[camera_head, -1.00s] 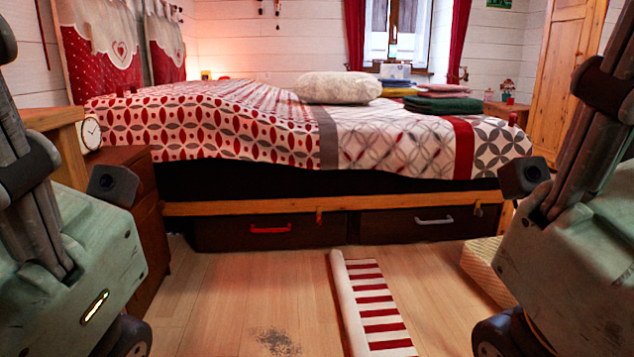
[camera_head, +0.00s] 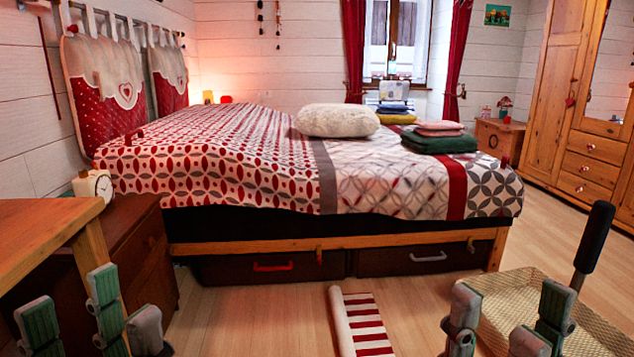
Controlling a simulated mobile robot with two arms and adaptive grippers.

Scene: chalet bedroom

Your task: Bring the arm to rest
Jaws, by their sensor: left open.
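My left gripper (camera_head: 92,322) is at the lower left, with its green-and-grey padded fingers pointing up. The fingers stand apart with nothing between them. It appears in front of the brown nightstand (camera_head: 135,255). My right gripper (camera_head: 508,322) is at the lower right, its similar fingers spread apart and empty. It overlaps the near side of a woven tan basket or tray (camera_head: 590,325) in the picture. Whether it touches that cannot be told. The rest of both arms is below the frame.
The bed (camera_head: 262,160) with two drawers underneath fills the middle. A wooden tabletop (camera_head: 35,225) is close at left. A black handle (camera_head: 595,238) rises at right. A striped red-and-white runner (camera_head: 370,325) lies on the clear wooden floor. A wardrobe (camera_head: 590,125) stands back right.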

